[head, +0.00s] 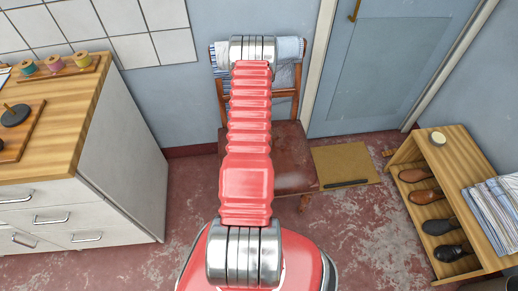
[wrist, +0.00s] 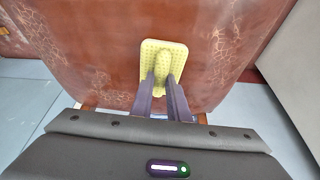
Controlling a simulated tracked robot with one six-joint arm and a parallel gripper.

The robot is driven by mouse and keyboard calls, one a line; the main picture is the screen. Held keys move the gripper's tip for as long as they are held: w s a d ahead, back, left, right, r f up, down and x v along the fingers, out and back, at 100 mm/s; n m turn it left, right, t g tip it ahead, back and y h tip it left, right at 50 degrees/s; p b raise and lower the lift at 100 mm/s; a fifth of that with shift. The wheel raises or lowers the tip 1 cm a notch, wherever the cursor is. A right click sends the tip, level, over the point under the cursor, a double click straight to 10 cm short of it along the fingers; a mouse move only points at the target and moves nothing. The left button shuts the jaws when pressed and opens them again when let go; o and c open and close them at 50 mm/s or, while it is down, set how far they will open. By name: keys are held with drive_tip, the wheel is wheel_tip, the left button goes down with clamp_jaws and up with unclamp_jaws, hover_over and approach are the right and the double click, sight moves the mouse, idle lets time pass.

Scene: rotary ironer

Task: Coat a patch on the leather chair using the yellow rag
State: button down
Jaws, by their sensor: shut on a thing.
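The yellow rag (wrist: 178,53) shows in the wrist view as a flat, textured square with a raised grip in its middle. My gripper (wrist: 163,76) is shut on that raised part. The rag lies over the brown leather seat of the chair (wrist: 110,70), and it appears to touch the leather, though I cannot be sure. Pale cracked patches show on the seat to the right (wrist: 232,35) and at the upper left (wrist: 50,18). In the head view the wooden chair (head: 291,160) stands against the wall, and my arm hides much of it, the rag and my gripper.
Striped cloths (head: 289,48) hang over the chair back. A drawer cabinet (head: 70,215) with a wooden top stands at left. A low shoe rack (head: 450,185) with several shoes and a small tin (head: 437,138) stands at right. A brown mat (head: 345,164) lies beside the chair.

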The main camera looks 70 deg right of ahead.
drive_tip(key=shift+a+f, duration=0.1)
drive_tip(key=shift+a, duration=0.05)
drive_tip(key=shift+w+a, duration=0.4)
drive_tip(key=shift+w, duration=0.35)
drive_tip(key=shift+w+a, duration=0.35)
drive_tip(key=shift+w, duration=0.4)
drive_tip(key=shift+w, duration=0.1)
drive_tip(key=shift+w+a, duration=0.4)
drive_tip(key=shift+w, duration=0.35)
drive_tip(key=shift+w+a, duration=0.35)
drive_tip(key=shift+w, duration=0.35)
drive_tip(key=shift+d, duration=0.1)
drive_tip(key=shift+w+d, duration=0.35)
drive_tip(key=shift+d, duration=0.3)
drive_tip(key=shift+w+d, duration=0.35)
drive_tip(key=shift+d, duration=0.25)
drive_tip(key=shift+s, duration=0.1)
drive_tip(key=shift+s+d, duration=0.4)
drive_tip(key=shift+s, duration=0.35)
drive_tip(key=shift+s+d, duration=0.35)
drive_tip(key=shift+s, duration=0.4)
